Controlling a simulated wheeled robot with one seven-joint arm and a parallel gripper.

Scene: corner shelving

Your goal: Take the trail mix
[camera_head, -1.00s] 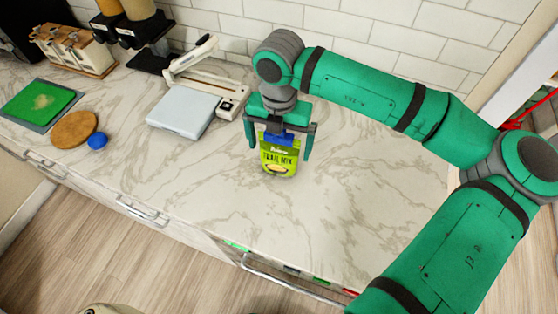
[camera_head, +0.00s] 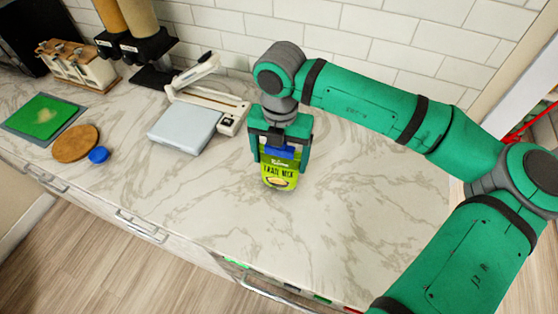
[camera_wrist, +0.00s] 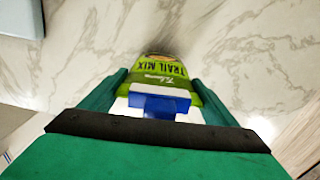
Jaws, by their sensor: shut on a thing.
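A white scale-like device (camera_head: 187,127) stands left of my gripper. Further left are a round wooden board (camera_head: 75,143), a blue round object (camera_head: 98,155) and a green board (camera_head: 40,116). The marble counter (camera_head: 200,205) is clear in front. A tiled wall (camera_head: 390,45) stands behind.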

